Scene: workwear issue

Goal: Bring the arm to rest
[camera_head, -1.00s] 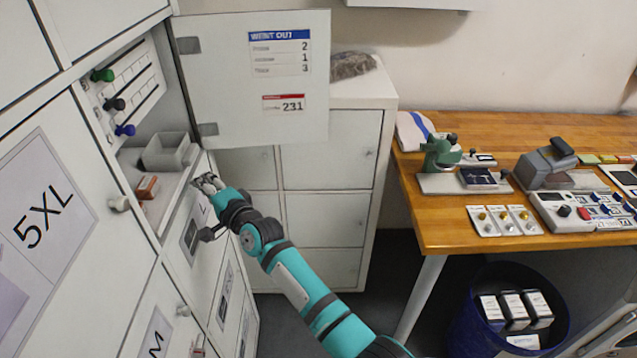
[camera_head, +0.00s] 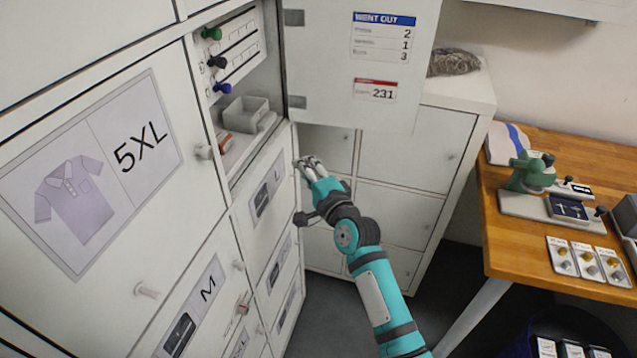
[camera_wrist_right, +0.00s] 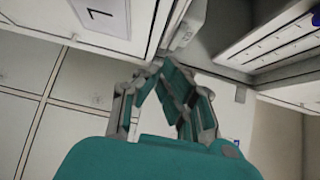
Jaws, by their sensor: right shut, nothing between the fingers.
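My right arm, teal and grey, reaches up from the bottom of the head view. Its gripper (camera_head: 309,165) is in front of the locker wall, just right of the drawer front marked L (camera_head: 268,188) and below the open door (camera_head: 352,75). In the right wrist view the gripper (camera_wrist_right: 160,72) has its fingertips together with nothing between them. The L label (camera_wrist_right: 97,15) shows at the top of that view. My left gripper is in neither view.
The open compartment holds a grey bin (camera_head: 246,113) and an orange-red box (camera_head: 224,141); green, black and blue knobs are above. The open door overhangs the gripper. A wooden table (camera_head: 500,232) with devices stands at right. Grey floor shows between.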

